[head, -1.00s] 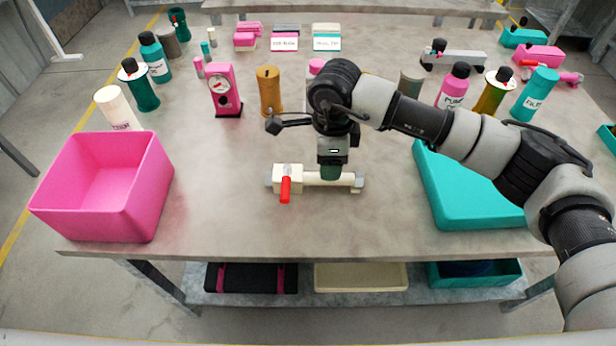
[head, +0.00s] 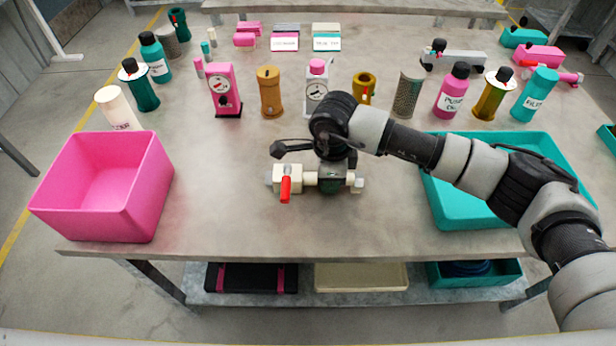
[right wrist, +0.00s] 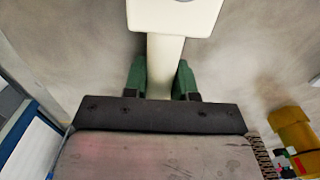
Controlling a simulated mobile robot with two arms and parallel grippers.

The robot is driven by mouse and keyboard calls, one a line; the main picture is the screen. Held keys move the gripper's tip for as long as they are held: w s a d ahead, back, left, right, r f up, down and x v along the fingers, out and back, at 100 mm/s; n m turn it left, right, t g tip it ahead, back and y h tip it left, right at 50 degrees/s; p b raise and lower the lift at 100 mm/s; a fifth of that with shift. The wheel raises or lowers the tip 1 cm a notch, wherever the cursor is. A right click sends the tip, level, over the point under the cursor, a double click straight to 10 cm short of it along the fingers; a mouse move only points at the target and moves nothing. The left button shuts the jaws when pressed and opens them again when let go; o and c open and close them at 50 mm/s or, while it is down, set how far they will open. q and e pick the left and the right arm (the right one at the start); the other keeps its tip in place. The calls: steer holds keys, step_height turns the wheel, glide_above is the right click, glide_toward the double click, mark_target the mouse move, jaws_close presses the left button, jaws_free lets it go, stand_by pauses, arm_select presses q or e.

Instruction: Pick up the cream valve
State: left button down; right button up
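The cream valve (head: 291,178) lies on the grey table near its front edge, with a red lever (head: 285,190) on its left part. It also shows in the right wrist view (right wrist: 172,20), with its pipe running down between my green fingers. My right gripper (head: 332,180) is low over the valve's pipe, right of the lever, and hides part of it. In the right wrist view my right gripper (right wrist: 162,80) has one finger on each side of the pipe. I cannot tell whether they press on it. My left gripper is not in view.
A pink bin (head: 105,225) stands at the left and a teal tray (head: 470,215) at the right. Bottles, pumps and cylinders line the back, including an ochre cylinder (head: 269,95) and a pink gauge unit (head: 224,92). The table left of the valve is clear.

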jaws_close()
steer(key=shift+r, duration=0.1)
step_height(320, 180, up, 10)
stand_by(0.4)
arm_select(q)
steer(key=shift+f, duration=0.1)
